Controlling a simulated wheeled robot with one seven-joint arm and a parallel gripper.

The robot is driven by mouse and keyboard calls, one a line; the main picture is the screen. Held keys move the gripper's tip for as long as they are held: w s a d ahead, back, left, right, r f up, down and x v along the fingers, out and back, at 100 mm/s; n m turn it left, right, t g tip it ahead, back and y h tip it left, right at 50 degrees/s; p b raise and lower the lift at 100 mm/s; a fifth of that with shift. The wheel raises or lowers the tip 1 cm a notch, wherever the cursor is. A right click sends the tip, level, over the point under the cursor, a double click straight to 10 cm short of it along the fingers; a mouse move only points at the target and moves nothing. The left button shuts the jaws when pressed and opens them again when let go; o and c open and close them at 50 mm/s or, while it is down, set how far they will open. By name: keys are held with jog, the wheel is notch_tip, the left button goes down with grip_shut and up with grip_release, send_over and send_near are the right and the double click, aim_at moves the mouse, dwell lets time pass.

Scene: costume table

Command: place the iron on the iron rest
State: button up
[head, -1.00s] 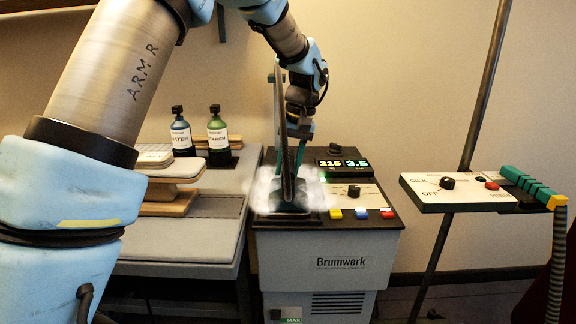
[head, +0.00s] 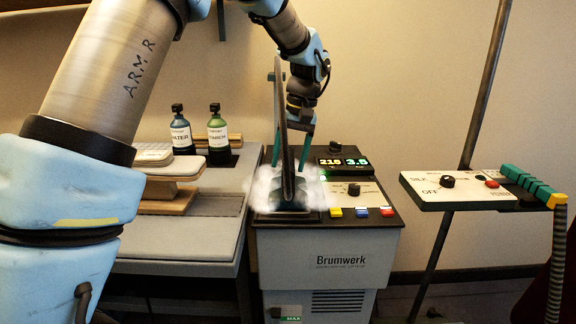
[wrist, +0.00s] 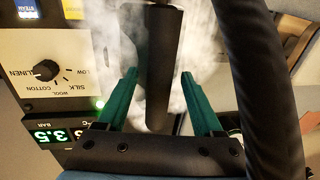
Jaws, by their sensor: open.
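The iron (head: 301,190) is a dark shape low on the top of the steam station, partly hidden by white steam and the upright dark hose in front. It appears to sit on the dark iron rest (head: 318,216), though steam hides the contact. My gripper (head: 288,160) is just above the iron, pointing down, its green fingers apart. In the wrist view, my gripper (wrist: 158,78) has one finger on each side of the dark iron handle (wrist: 164,60), with visible gaps. The gripper holds nothing.
The Brumwerk station (head: 342,245) has a display (head: 343,163), a knob and coloured buttons right of the iron. A padded board (head: 172,168) and two bottles (head: 218,135) stand left. A control panel (head: 455,190) on a pole is at right. The hose rises close beside my gripper.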

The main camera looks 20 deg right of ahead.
aim_at(297, 183)
notch_tip(297, 183, up, 10)
jog(key=d, duration=0.2)
jog(key=shift+s+r+b, duration=0.2)
jog(key=shift+s+b, duration=0.1)
jog(key=shift+s, duration=0.15)
